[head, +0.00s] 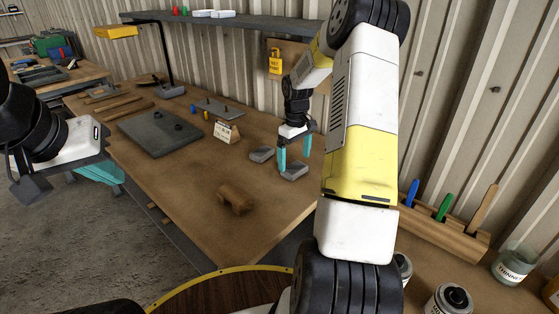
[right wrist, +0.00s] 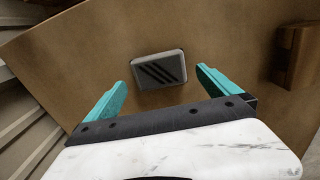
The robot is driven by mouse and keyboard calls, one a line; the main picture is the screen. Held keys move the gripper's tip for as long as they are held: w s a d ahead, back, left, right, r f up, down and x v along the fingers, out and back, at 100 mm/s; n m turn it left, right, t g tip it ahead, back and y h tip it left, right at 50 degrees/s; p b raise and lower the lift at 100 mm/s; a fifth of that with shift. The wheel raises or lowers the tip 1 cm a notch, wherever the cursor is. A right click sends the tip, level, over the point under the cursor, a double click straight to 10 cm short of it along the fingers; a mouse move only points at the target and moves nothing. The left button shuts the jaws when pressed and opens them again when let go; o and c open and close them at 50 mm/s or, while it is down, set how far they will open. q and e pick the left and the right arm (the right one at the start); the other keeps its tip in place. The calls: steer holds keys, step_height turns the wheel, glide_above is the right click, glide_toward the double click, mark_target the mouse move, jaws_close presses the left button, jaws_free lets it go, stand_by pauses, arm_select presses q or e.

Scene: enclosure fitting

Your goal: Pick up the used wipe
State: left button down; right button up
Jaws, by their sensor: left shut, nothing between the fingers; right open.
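A small grey pad with dark diagonal stripes (right wrist: 159,69) lies flat on the wooden bench, and I take it for the used wipe. In the head view it is the nearer of two grey pads (head: 294,173). My right gripper (head: 294,160) is open above it, fingers pointing down. In the right wrist view the pad shows between and beyond the two teal fingertips, with nothing gripped. The second grey pad (head: 261,154) lies just left of it; its markings are too small to tell. My left gripper (head: 98,173) is shut and empty at the far left, off the bench edge.
A brown wooden block (head: 236,198) lies nearer on the bench; it also shows in the right wrist view (right wrist: 297,56). The corrugated wall and a shelf (head: 235,21) are behind.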

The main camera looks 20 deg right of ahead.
mark_target(295, 168)
step_height(295, 168, down, 4)
steer(key=shift+r, duration=0.1)
steer(key=c, duration=1.3)
steer(key=shift+o, duration=0.2)
steer(key=shift+r, duration=0.1)
